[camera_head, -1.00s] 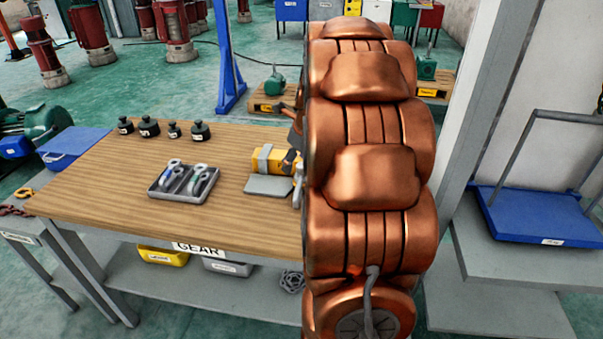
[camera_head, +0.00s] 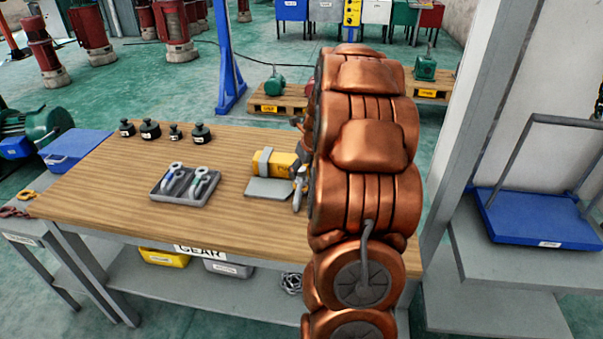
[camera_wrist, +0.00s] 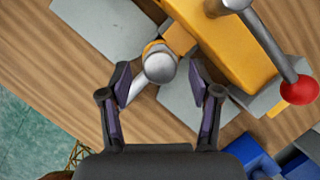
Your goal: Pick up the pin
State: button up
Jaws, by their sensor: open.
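In the wrist view, a silver, round-ended metal piece (camera_wrist: 160,64), which looks like the pin, shows between my fingertips, with an orange-yellow part just behind it. My gripper (camera_wrist: 159,82) is open, one dark finger on each side of it. I cannot tell whether either finger touches it. A yellow block-shaped device (camera_wrist: 235,45) lies close by at the upper right. In the head view, my copper-coloured arm hides much of this spot; the yellow device (camera_head: 276,162) shows beside it on the wooden table (camera_head: 110,185).
A lever with a red ball (camera_wrist: 299,90) crosses the yellow device near my right finger. A grey tray with shackles (camera_head: 185,187) and several dark weights (camera_head: 150,129) stand further left on the table. The table's front left is clear.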

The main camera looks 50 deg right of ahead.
jog(key=shift+w+f, duration=0.25)
jog(key=shift+f, duration=0.4)
grip_shut()
